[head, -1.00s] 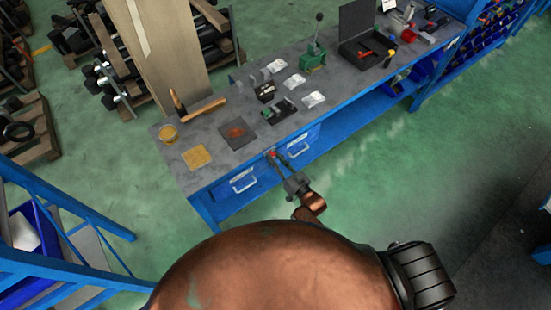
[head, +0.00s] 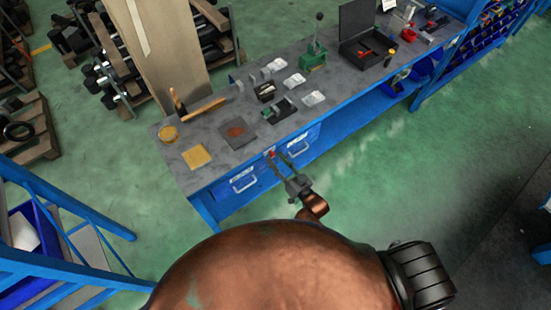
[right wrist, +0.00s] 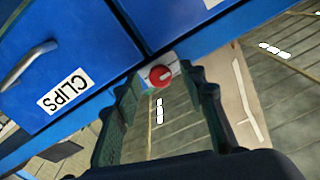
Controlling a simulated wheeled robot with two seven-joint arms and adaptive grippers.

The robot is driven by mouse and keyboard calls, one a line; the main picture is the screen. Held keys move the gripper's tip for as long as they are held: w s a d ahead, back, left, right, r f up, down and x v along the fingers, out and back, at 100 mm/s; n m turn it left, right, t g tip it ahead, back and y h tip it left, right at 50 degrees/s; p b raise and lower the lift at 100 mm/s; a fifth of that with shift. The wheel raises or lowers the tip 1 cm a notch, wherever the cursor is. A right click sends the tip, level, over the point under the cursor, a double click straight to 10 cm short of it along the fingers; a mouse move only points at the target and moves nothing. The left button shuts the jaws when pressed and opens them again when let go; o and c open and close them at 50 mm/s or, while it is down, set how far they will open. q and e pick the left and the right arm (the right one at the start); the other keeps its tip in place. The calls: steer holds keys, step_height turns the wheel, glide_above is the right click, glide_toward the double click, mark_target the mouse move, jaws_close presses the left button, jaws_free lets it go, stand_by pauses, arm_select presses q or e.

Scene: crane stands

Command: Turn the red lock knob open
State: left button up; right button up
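The red lock knob (right wrist: 161,76) sits on a pale plate at the blue drawer front under the bench, beside the drawer seam. In the right wrist view it lies between the fingertips of my right gripper (right wrist: 168,86), with a visible gap on each side. The fingers are spread and hold nothing. In the head view the right gripper (head: 280,164) reaches up to the drawer front, where the knob (head: 270,153) shows as a small red spot. I cannot tell how deep the knob sits between the fingers. My left gripper is not in view.
A drawer labelled CLIPS (right wrist: 62,92) is left of the knob, with a handle (head: 243,182). The grey bench top (head: 215,122) holds a hammer, a yellow mat (head: 196,157), a dark mat and a black open case (head: 365,40). Green floor lies clear at right.

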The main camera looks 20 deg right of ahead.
steer(key=v, duration=1)
steer(key=shift+s, duration=0.35)
steer(key=shift+d+f, duration=0.1)
steer(key=shift+d, duration=0.05)
steer(key=s+d+f+g+h+b, duration=0.1)
steer(key=s+d+f+g, duration=0.2)
steer(key=f, duration=0.7)
steer(key=s+d+f+g+h, duration=0.25)
steer(key=s+f, duration=0.25)
steer(key=f, duration=0.5)
steer(key=s+d+f+g+h+b, duration=0.1)
steer(key=s+d+f+g, duration=0.2)
steer(key=f, duration=0.7)
steer(key=s+d+f+g, duration=0.1)
steer(key=s+f+g, duration=0.1)
steer(key=s+f, duration=0.4)
steer(key=s+d+f+g+h+b, duration=0.1)
steer(key=s+f+g, duration=0.2)
steer(key=s+f, duration=0.4)
steer(key=s+d+f+g+h, duration=0.1)
steer(key=s+f, duration=0.5)
steer(key=s, duration=1.3)
steer(key=shift+s+d+f+n+g+b, duration=0.25)
steer(key=shift+d+n+g+b, duration=0.15)
steer(key=shift+d+g, duration=0.3)
steer(key=shift+a, duration=0.1)
